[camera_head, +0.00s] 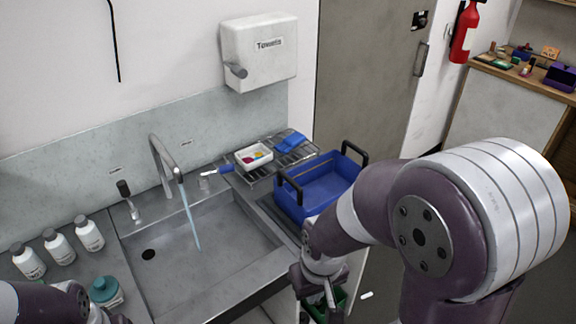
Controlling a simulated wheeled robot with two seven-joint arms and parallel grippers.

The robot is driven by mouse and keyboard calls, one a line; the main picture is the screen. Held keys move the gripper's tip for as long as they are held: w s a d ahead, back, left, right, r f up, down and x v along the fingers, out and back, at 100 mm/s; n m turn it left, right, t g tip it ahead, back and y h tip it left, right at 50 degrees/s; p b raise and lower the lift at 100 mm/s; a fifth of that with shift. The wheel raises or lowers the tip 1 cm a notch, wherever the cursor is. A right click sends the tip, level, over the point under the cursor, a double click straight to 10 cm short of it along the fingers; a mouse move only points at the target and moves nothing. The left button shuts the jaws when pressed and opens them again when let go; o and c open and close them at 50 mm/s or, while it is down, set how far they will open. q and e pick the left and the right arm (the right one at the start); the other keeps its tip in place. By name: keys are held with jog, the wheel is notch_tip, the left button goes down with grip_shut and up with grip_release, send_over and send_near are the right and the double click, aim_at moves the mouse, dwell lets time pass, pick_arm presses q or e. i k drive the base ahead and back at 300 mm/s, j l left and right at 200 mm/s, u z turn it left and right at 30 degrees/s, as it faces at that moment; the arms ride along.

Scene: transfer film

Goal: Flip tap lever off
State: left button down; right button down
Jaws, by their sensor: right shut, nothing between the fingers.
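The grey gooseneck tap (162,160) stands at the back of the steel sink (205,262). A stream of water (191,222) runs from its spout into the basin. To the left is another fitting with a dark knob (124,188). My right gripper (328,306) is shut and empty, low in front of the blue tray and well away from both fittings. My left arm shows at the bottom left corner; its gripper is out of view.
A blue tray with black handles (297,206) stands right of the sink. A wire rack (268,172) holds a white dish (254,156) and a blue cloth (291,141). White bottles (60,247) and a teal-lidded jar (105,291) stand left. A towel dispenser (259,52) hangs above.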

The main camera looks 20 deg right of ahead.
aim_at(229, 168)
jog(key=z, duration=0.2)
jog(key=i+l+u, duration=0.15)
jog(key=u, duration=0.25)
jog(key=i+l+u, duration=0.15)
jog(key=u, duration=0.25)
jog(key=i+l+u, duration=0.1)
jog(key=l+u, duration=0.3)
